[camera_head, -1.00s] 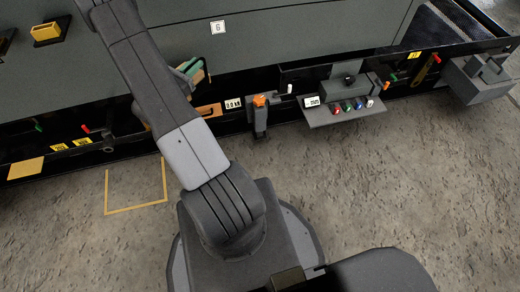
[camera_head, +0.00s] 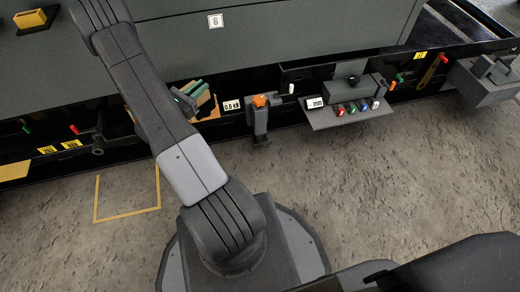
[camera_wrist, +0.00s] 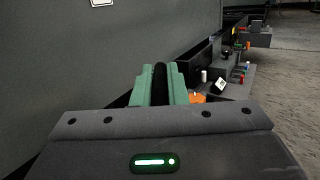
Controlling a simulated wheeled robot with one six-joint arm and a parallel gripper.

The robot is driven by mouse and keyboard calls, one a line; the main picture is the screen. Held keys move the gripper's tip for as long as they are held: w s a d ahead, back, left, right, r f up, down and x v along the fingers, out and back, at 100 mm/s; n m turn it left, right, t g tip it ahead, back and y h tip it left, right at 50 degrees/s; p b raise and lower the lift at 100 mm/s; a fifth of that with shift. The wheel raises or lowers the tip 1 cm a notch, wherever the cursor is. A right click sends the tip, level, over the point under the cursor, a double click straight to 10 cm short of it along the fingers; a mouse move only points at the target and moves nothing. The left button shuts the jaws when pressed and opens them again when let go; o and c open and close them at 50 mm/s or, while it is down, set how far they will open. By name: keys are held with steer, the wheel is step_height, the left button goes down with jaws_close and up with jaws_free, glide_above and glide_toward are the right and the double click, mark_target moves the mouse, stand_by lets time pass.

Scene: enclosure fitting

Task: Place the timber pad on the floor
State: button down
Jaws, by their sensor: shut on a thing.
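My gripper (camera_head: 197,90), with green fingers, is at the dark rail along the front of the grey enclosure. The timber pad (camera_head: 207,108) is a tan-orange piece right at its fingertips, partly hidden by my arm and the fingers. The gripper is shut on it. In the wrist view the green fingers (camera_wrist: 163,85) point forward along the enclosure wall; the pad cannot be made out there. The floor (camera_head: 300,180) is rough grey concrete. A yellow outline (camera_head: 127,217) on it, left of my arm, is empty.
Right of the gripper are a kN readout (camera_head: 232,105), an orange-topped post (camera_head: 260,115) and a shelf with coloured knobs (camera_head: 350,112). A grey block (camera_head: 485,82) juts out at far right. A tan plate (camera_head: 12,170) is at far left. The floor ahead is clear.

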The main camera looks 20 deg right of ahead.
steer(key=s+d+f+m+g+h, duration=0.1)
steer(key=s+d+f+m+g, duration=0.2)
steer(key=f, duration=0.8)
steer(key=s+d+f+m+g+h, duration=0.2)
steer(key=s+d+f+m+g, duration=0.1)
steer(key=s+f+g, duration=0.5)
steer(key=s+f+m, duration=0.1)
steer(key=s+f, duration=0.2)
steer(key=f, duration=0.1)
steer(key=shift+s, duration=0.3)
steer(key=shift+d, duration=0.2)
